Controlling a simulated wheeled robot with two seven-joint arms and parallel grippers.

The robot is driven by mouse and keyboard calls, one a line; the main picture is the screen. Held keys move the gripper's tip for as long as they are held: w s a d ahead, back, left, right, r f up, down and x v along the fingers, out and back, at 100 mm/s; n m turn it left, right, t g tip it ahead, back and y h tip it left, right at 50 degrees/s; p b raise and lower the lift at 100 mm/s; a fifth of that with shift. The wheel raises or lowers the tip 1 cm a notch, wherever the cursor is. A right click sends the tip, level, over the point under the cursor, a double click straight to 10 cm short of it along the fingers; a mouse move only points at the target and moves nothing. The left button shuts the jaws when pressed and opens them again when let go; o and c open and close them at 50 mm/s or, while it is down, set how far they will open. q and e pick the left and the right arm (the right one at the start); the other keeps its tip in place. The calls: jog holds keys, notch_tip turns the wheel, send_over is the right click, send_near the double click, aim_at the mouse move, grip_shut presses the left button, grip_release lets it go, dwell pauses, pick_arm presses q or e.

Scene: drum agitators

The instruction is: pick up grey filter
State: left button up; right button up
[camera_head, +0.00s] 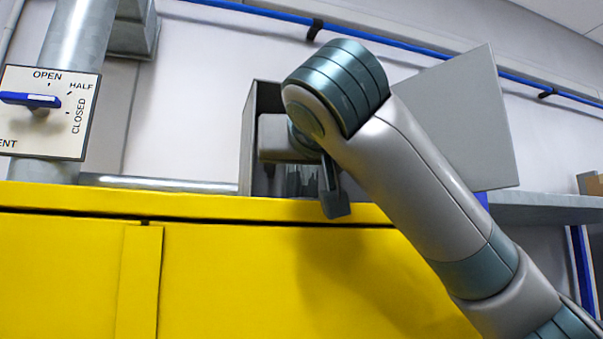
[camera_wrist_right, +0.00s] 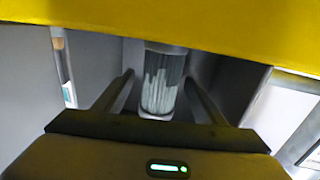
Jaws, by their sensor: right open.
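The grey filter (camera_wrist_right: 162,85) is a pleated cylinder with plain end bands. In the right wrist view it is inside a grey housing, between the two fingers of my right gripper (camera_wrist_right: 160,78). The fingers are spread, with a gap on each side of the filter. In the head view my right gripper (camera_head: 333,195) reaches into the open grey housing (camera_head: 247,140) on the yellow cabinet. A streaked grey surface (camera_head: 297,181) below the wrist may be part of the filter; my arm hides most of the inside. My left gripper is not in view.
The housing's grey door (camera_head: 475,120) stands open at the right, behind my right arm. The yellow cabinet (camera_head: 80,265) fills the lower left. A blue valve handle (camera_head: 28,99) on a labelled plate is at the left. A grey shelf (camera_head: 545,208) is at the right.

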jog(key=c, duration=1.2)
jog(key=shift+o, duration=0.2)
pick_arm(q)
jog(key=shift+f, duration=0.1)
pick_arm(e)
jog(key=shift+r, duration=0.15)
